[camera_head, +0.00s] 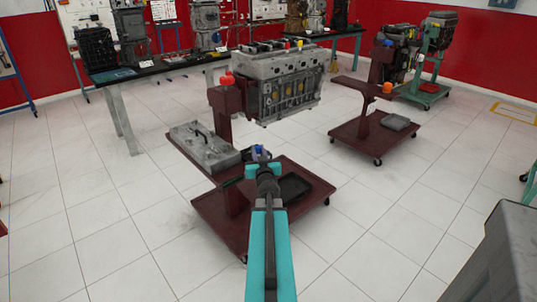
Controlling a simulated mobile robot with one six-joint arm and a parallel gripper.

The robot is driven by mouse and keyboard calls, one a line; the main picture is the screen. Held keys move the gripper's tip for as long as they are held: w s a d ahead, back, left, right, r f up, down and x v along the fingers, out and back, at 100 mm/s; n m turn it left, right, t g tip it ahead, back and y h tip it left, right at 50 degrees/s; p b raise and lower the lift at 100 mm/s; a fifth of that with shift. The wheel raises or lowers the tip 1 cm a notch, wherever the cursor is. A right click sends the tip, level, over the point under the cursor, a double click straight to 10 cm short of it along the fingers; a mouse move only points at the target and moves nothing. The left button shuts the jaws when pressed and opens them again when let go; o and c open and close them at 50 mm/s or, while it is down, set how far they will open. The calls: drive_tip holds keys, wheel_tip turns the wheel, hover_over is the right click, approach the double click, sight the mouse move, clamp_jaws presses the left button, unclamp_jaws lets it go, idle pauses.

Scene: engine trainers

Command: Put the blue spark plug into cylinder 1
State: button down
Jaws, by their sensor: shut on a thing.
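The engine block (290,83) hangs on a dark red wheeled stand (232,103) in the middle of the view. Its top has dark openings, with a small yellow piece (299,43) and a small red piece (286,44) standing there. I cannot tell which opening is cylinder 1. My gripper (259,156) is at the end of my teal arm, in front of and lower in the picture than the block. It is shut on the blue spark plug (258,149), of which only a small blue part shows. The plug appears apart from the block; its lower part is hidden.
A second engine stand (374,120) is at the right. A workbench (160,68) stands behind.

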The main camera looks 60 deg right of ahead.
drive_tip(key=w+a+r+n+t+y, duration=0.15)
drive_tip(key=w+a+r, duration=0.25)
drive_tip(key=w+a, duration=0.5)
drive_tip(key=w+a+r+n+t+y, duration=0.15)
drive_tip(key=w+a+r, duration=0.25)
drive_tip(key=w+a, duration=0.55)
drive_tip(key=w+a+r+n+t+y, duration=0.1)
drive_tip(key=w+a+r+t+y, duration=0.2)
drive_tip(key=w+a, duration=0.6)
drive_tip(key=w+a+r+n+y, duration=0.2)
drive_tip(key=a+r, duration=0.1)
drive_tip(key=a, duration=0.9)
drive_tip(key=w+a+r+n+y, duration=0.2)
drive_tip(key=a+r+y, duration=0.1)
drive_tip(key=a, duration=1)
drive_tip(key=w+a+r+n+y, duration=0.1)
drive_tip(key=w+a+r+y, duration=0.1)
drive_tip(key=a, duration=1.1)
wheel_tip(320, 180, up, 2)
drive_tip(key=shift+w+a+r+n+y, duration=0.1)
drive_tip(key=shift+w+a+n+y, duration=0.1)
drive_tip(key=shift+w+n+y, duration=0.25)
drive_tip(key=shift+s, duration=0.1)
